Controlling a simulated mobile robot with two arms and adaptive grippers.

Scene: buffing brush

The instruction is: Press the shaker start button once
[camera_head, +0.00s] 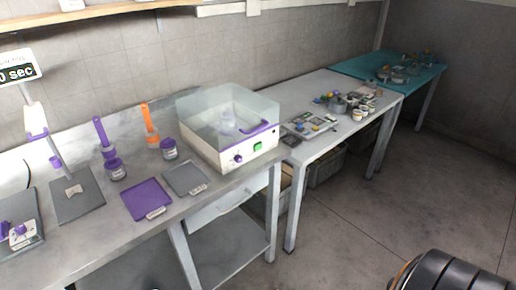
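The shaker (205,150) is a white box with a clear cover, standing at the right end of the near grey bench. A green button (257,147), which looks like the start button, is on its front face. A purple knob (238,158) sits to the left of the button on the same face. A purple handle (257,129) runs along the front of the clear cover. A pale shape, not clear in detail, shows inside the cover. Nothing touches the button. Neither of my grippers is in view.
A purple mat (147,197) and a grey mat (184,178) lie left of the shaker. Purple and orange-handled brushes (151,127) stand behind them. A second table (326,85) with small parts adjoins on the right. The floor (350,215) in front is open.

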